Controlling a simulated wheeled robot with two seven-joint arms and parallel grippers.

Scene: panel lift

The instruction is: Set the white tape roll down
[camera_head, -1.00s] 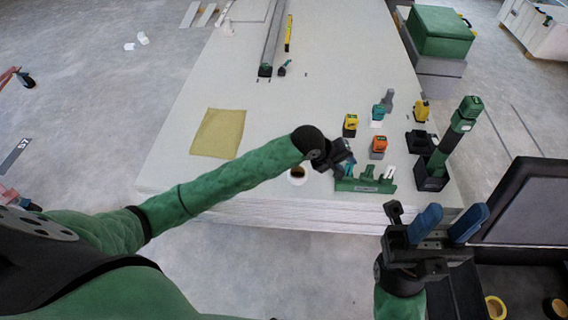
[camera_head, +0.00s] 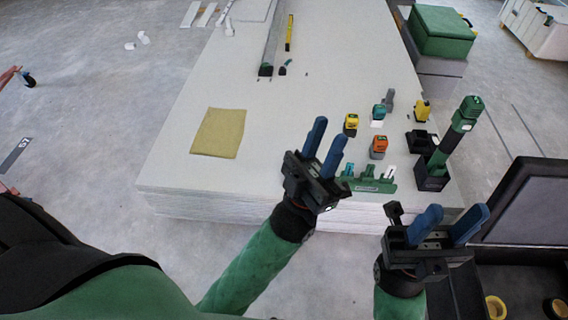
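I cannot make out the white tape roll now; the place where a white roll with a dark centre showed a second ago, near the front edge of the panel stack (camera_head: 185,195), is covered by my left gripper. My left gripper (camera_head: 328,140) is open, its two blue fingers apart and pointing up the picture, with nothing seen between them. My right gripper (camera_head: 452,218) is open and empty in front of the stack's right front corner.
A green rack (camera_head: 368,185) stands near the front edge, with an orange tool (camera_head: 378,147), a yellow tool (camera_head: 351,125) and a tall green tool (camera_head: 455,140) around it. A tan sheet (camera_head: 218,133) lies at the left. The panel's middle is clear.

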